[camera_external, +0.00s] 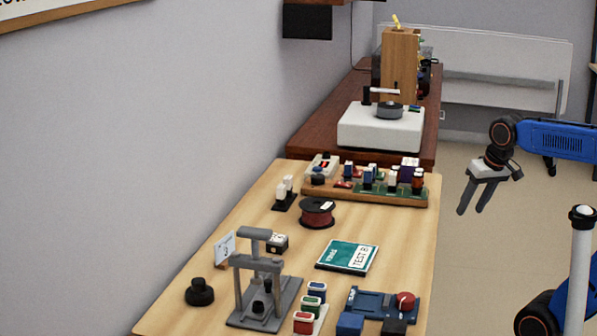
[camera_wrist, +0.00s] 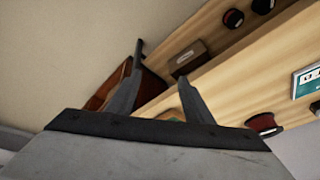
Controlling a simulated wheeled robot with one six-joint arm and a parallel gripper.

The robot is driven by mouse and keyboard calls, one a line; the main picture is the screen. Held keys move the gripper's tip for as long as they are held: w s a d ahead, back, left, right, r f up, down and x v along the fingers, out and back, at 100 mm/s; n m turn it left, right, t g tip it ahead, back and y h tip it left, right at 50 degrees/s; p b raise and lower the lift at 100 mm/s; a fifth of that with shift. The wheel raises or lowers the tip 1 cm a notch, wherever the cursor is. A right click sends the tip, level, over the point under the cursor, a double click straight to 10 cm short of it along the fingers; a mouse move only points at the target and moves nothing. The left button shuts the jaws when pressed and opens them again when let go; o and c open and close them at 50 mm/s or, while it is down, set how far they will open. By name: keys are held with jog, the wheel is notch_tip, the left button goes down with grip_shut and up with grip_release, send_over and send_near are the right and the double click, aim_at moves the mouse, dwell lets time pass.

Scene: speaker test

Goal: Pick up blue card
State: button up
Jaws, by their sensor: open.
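A small blue-topped piece (camera_external: 317,289), perhaps the blue card, stands at the back of a short row near the table's front. A green piece (camera_external: 311,304) and a red piece (camera_external: 303,322) stand in front of it. I cannot tell for certain that it is a card. My gripper (camera_external: 471,211) is open and empty, pointing down in the air right of the table, well apart from the row. Its two fingers also show in the wrist view (camera_wrist: 160,65), with nothing between them. I cannot make out the blue piece in the wrist view.
The wooden table (camera_external: 240,225) holds a grey press (camera_external: 265,292), a teal booklet (camera_external: 348,256), a wire spool (camera_external: 317,212), a black knob (camera_external: 200,292) and a blue fixture (camera_external: 380,303). A board of parts (camera_external: 370,190) lies at the back.

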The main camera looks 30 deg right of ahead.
jog(key=w+a+r+m+g, duration=0.1)
jog(key=w+a+r, duration=0.3)
jog(key=w+a, duration=0.25)
jog(key=w+a+r+m, duration=0.2)
jog(key=w+a+r, duration=0.25)
jog(key=a, duration=0.25)
jog(key=w+a+r+m+g, duration=0.1)
jog(key=w+a+r, duration=0.2)
jog(key=w+a, duration=0.35)
jog(key=m+g, duration=0.2)
jog(key=m, duration=0.4)
send_over(226, 258)
jog(key=shift+h, duration=0.3)
jog(key=f, duration=0.6)
jog(key=shift+w+d, duration=0.3)
jog(key=shift+d, duration=0.05)
jog(key=shift+s+a+f, duration=0.15)
jog(key=shift+a, duration=0.15)
jog(key=shift+f, duration=3.75)
